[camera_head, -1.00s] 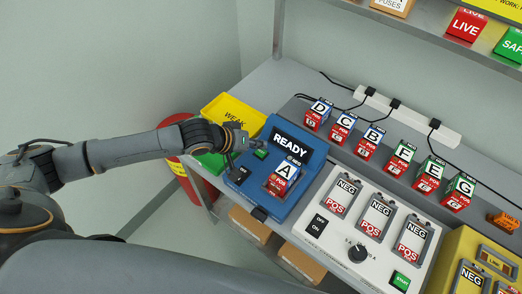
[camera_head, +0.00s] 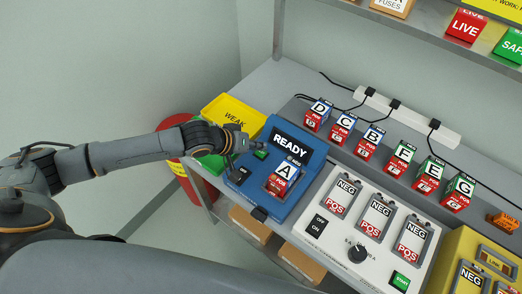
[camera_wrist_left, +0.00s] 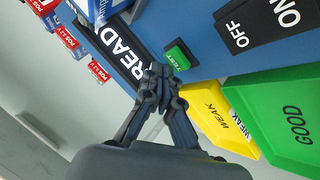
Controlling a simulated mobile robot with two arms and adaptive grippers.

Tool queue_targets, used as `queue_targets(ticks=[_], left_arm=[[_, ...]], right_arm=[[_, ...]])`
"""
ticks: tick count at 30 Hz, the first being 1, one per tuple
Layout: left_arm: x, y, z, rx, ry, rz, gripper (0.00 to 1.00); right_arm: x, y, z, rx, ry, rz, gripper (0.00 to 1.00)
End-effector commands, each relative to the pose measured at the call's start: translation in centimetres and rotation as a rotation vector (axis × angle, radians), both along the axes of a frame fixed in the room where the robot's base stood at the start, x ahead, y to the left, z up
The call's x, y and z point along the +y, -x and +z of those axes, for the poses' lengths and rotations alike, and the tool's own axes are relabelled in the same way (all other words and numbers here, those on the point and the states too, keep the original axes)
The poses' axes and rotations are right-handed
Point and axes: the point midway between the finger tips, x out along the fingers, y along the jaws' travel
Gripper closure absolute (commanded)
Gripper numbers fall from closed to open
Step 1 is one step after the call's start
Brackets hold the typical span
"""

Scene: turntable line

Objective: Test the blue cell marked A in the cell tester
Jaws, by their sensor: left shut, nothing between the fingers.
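The blue cell marked A (camera_head: 279,183) sits in the bay of the blue cell tester (camera_head: 305,165). Its A and red POS labels face up. The tester's screen (camera_head: 290,145) reads READY. The green TEST button (camera_head: 261,155) is left of the cell; in the left wrist view the button (camera_wrist_left: 179,54) lies just beyond the fingertips. My left gripper (camera_head: 260,147) is shut and empty, over the tester between button and screen. Its closed fingertips also show in the left wrist view (camera_wrist_left: 160,80). I cannot tell whether they touch anything. My right gripper is out of view.
A yellow WEAK tray (camera_head: 232,108) and a green GOOD tray (camera_head: 210,162) adjoin the tester's left side. Several other cells stand in a row behind. A white panel (camera_head: 332,212) with NEG/POS bays is to the right. A shelf (camera_head: 350,12) hangs above.

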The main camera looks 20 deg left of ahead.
Motion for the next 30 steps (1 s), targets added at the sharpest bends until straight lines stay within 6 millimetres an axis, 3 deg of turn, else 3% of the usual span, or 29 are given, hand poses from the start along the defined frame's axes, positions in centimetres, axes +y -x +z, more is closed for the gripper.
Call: queue_targets(ticks=[30], left_arm=[[0.0, -0.01, -0.96, 0.0, 0.0, 0.0, 1.0]], right_arm=[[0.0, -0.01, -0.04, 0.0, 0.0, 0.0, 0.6]])
